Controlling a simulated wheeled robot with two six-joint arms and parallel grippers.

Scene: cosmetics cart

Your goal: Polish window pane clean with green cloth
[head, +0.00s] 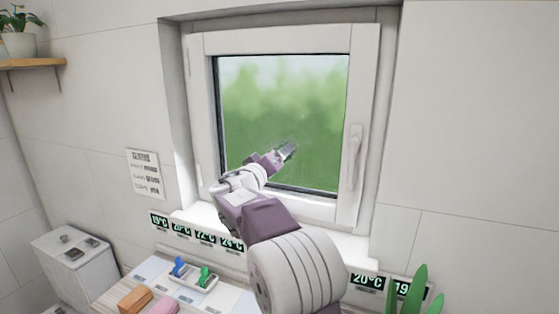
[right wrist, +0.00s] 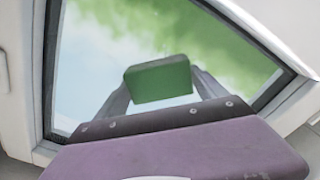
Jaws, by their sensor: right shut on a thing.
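The window pane (head: 250,95) is set in a white frame and shows blurry green foliage and pale sky. My right gripper (head: 288,150) is in front of the lower right part of the pane. In the right wrist view, the right gripper (right wrist: 162,90) is shut on the green cloth (right wrist: 160,80), a folded block between its two fingertips. The pane (right wrist: 90,60) fills the background behind it. I cannot tell whether the cloth touches the glass. In the head view the cloth is hard to make out against the green. My left gripper is not in view.
The window handle (head: 354,158) sticks out on the right of the frame. Below, a white tray (head: 207,287) holds blue and green items, beside an orange block (head: 135,299). Green leaves (head: 418,292) rise at lower right. A white box (head: 75,265) stands at lower left.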

